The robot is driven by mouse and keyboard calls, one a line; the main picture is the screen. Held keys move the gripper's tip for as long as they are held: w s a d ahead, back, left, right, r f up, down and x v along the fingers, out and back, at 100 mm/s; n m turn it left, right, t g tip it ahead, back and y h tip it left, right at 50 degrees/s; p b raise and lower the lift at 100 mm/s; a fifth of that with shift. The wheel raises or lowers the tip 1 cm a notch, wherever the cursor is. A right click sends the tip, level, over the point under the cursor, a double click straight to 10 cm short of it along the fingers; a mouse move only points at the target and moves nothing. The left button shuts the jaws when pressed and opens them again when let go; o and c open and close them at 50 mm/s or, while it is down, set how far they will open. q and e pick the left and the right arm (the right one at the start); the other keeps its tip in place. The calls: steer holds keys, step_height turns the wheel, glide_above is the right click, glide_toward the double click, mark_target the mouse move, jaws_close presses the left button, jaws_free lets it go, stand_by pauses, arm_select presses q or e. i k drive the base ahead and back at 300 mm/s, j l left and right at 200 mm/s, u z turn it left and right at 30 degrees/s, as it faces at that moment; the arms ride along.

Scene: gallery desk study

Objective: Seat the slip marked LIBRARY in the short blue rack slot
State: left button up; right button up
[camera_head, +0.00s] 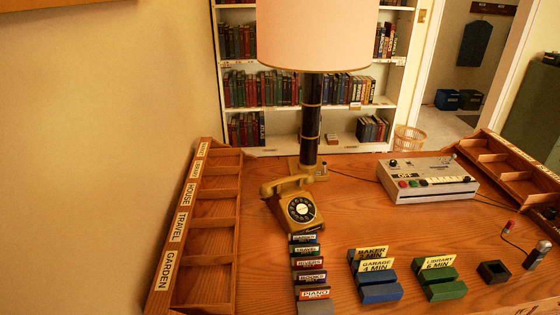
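The yellow slip marked LIBRARY 6 MIN (439,262) stands upright at the back of the green rack (445,291), right of centre on the desk. The blue rack (381,293) is just left of it, with a gap between them. A yellow slip marked GARAGE 4 MIN (377,265) stands in the blue rack, and a slip marked BAKER (372,252) stands behind it. The slips hide part of the slots, and I cannot tell which one is the short slot. Neither of my grippers is in view.
A column of coloured labelled pieces (311,263) stands left of the blue rack, below a yellow telephone (300,209). A small dark open box (494,271) is to the right. A labelled wooden shelf (208,235), a lamp (311,120) and a white console (428,179) border the desk.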

mark_target(376, 286)
steer(key=z, duration=1.3)
